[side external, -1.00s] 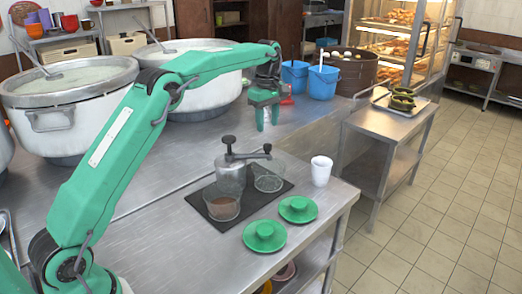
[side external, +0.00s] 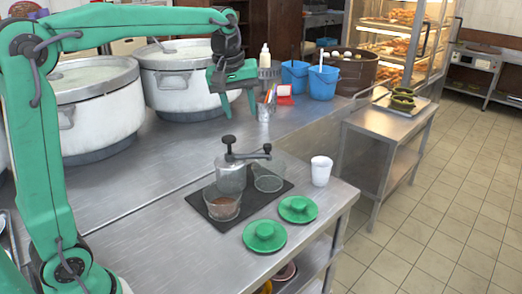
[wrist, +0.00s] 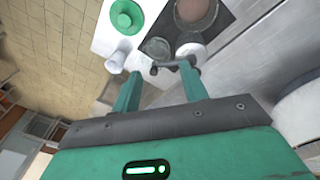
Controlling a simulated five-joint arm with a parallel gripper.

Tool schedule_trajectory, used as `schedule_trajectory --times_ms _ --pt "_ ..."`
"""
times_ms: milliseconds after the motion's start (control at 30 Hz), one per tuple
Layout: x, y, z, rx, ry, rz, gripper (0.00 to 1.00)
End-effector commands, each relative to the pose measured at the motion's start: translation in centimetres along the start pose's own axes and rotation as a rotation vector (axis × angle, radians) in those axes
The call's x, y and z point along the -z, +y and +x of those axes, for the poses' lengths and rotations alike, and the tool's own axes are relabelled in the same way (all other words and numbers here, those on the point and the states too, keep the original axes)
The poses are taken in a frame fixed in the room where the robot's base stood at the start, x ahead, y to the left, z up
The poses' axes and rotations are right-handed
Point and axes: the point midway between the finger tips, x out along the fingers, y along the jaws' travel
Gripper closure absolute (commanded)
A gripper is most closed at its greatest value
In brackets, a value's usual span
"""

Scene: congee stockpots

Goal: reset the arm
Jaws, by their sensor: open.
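My gripper (side external: 240,98) is green, open and empty. In the side external view it hangs above the steel counter, in front of the white stockpots and well above the dark mat. In the wrist view its two fingers (wrist: 163,90) are spread apart with nothing between them. Beyond the fingertips lie the metal pot with a black-knobbed handle (side external: 231,175), the white cup (wrist: 118,60) and a green saucer (wrist: 124,16).
Two large stockpots (side external: 181,84) stand behind my arm. A dark mat (side external: 215,209) holds a glass of brown stuff (side external: 222,206) and a strainer (side external: 268,178). Two green saucers (side external: 297,210) and a white cup (side external: 321,171) sit near the counter's edge. Blue buckets (side external: 323,83) stand behind.

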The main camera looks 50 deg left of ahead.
Motion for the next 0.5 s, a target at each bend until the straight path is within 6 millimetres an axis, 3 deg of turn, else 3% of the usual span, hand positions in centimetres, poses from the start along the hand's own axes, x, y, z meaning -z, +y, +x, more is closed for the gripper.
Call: schedule_trajectory --times_ms 200,500 --pt "-3.7 -2.7 -1.6 -0.038 0.039 0.162 0.56" --pt "-8.7 -6.7 -2.1 -0.08 0.098 0.387 0.56"
